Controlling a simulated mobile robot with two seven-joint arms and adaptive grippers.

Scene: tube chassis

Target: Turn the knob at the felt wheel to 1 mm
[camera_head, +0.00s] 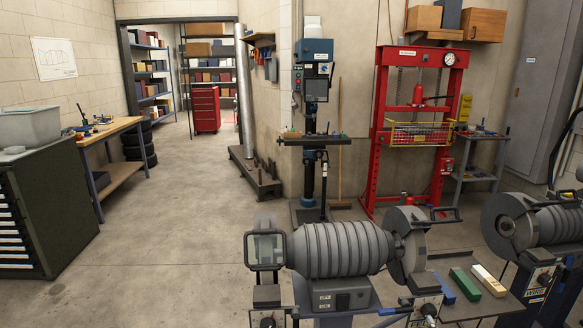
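A grey bench grinder (341,250) with a ribbed motor housing stands in the front middle. A framed eye shield (266,250) is at its left end and a grey wheel (409,258) at its right end. A small knob (429,311) on a dark plate sits below the right wheel. Another knob (267,321) shows below the left end, cut by the bottom edge. A second machine (550,225) at the right edge has a wheel (508,224) and a knob plate (541,279) below it. I cannot tell which wheel is felt, nor read the knob settings. Neither gripper is in view.
Green (465,284), blue (443,288) and cream (488,280) blocks lie on a dark tray between the machines. Behind stand a drill press (315,130) and a red press frame (377,130). A drawer cabinet (50,215) is at left. The floor (170,235) between is clear.

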